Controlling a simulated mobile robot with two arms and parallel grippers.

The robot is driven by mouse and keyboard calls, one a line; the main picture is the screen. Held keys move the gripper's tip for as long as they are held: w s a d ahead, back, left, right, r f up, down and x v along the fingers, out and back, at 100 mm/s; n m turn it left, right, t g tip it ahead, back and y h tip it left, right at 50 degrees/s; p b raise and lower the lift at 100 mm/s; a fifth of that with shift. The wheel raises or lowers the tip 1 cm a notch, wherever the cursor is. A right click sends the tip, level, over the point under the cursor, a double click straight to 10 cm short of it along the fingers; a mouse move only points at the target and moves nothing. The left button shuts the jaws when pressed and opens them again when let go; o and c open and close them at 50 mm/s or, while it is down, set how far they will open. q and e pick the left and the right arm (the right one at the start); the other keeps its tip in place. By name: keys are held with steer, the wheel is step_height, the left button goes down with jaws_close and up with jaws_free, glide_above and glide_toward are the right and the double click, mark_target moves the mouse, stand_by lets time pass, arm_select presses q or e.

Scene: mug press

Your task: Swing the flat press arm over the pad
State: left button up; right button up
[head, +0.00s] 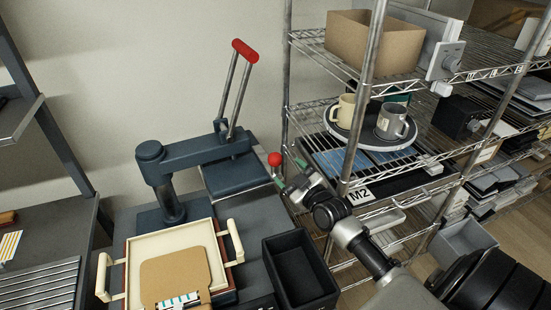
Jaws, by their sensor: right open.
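The dark blue press has an upright post (165,185) at the back of the bench. Its flat press arm (195,152) reaches right from the post, with a flat plate (235,176) under its end. A two-rod lever with a red grip (245,50) rises above the arm. A red ball knob (274,159) stands beside the plate's right side. My right gripper (284,182) is open just below the knob; I cannot tell whether it touches it. A cream tray (134,249) with a tan board (175,275) lies in front of the post, left of the plate. No separate pad is clearly visible. My left gripper is out of view.
A black open bin (300,270) stands right of the tray. A wire rack on the right holds a cardboard box (375,40), a cream mug (344,108) and a grey mug (391,122) on a round tray. Its post (362,95) is close to my right arm.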

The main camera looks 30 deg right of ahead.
mark_target(279, 164)
steer(key=w, duration=0.7)
steer(key=shift+w+f+p, duration=0.1)
steer(key=shift+w+p, duration=0.15)
steer(key=shift+p, duration=0.1)
steer(key=c, duration=1.2)
